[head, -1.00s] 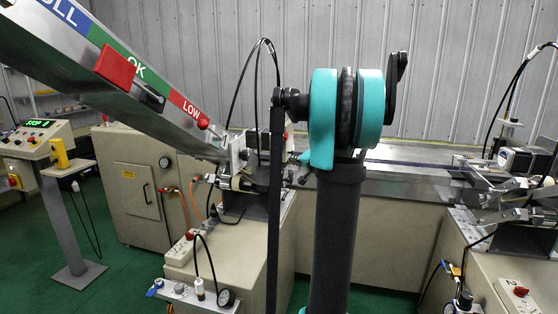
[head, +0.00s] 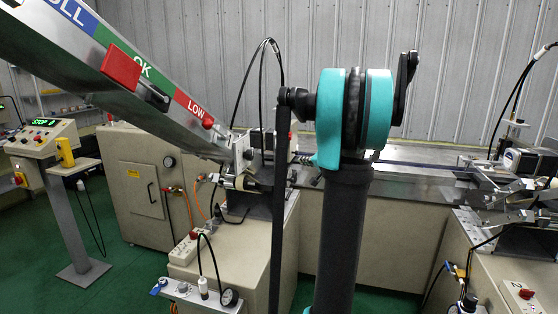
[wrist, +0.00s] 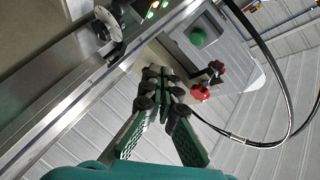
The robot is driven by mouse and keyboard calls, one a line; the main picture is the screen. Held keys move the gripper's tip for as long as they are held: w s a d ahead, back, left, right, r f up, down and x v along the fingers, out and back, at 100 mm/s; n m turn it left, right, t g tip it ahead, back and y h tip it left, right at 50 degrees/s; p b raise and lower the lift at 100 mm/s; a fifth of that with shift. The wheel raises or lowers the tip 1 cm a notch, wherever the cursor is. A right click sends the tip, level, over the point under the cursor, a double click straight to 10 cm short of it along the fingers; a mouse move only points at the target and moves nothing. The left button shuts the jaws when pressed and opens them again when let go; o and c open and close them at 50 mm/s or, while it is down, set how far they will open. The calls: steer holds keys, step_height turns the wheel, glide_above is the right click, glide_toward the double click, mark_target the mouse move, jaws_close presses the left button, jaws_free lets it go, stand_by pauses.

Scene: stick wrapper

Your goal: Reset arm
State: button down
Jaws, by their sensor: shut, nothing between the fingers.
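My arm (head: 345,230) stands upright in the middle of the head view, dark with teal joint covers. My gripper does not show clearly there. In the wrist view my gripper (wrist: 164,80) has its green and black fingers drawn together at the tips, with nothing held. Behind it are a metal rail, a grey control box with a green button (wrist: 197,37) and a red knob (wrist: 200,93). I cannot tell how far the fingertips are from them.
A slanted metal chute (head: 130,80) with LOW and OK labels crosses the upper left. A beige machine cabinet (head: 230,255) with hoses stands behind my arm. A control pedestal (head: 75,220) stands at left, and more machinery (head: 500,235) at right. Green floor shows at lower left.

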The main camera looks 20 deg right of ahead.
steer(key=s+a+f+n+g+y, duration=0.1)
steer(key=s+a+f+n+g, duration=0.2)
steer(key=s+a+f, duration=0.6)
steer(key=s+a+f+n+g, duration=0.35)
steer(key=s+a, duration=0.35)
steer(key=a, duration=0.5)
steer(key=s+f+n+g+h, duration=0.1)
steer(key=s+f+g+h, duration=0.1)
steer(key=s+f, duration=0.4)
steer(key=s+a+f+n+g+h, duration=0.1)
steer(key=s+f, duration=0.5)
steer(key=s, duration=0.8)
steer(key=shift+a+f+n+g+h, duration=0.15)
steer(key=shift+n+g+h, duration=0.2)
steer(key=shift+g+h, duration=0.3)
steer(key=shift+s, duration=0.1)
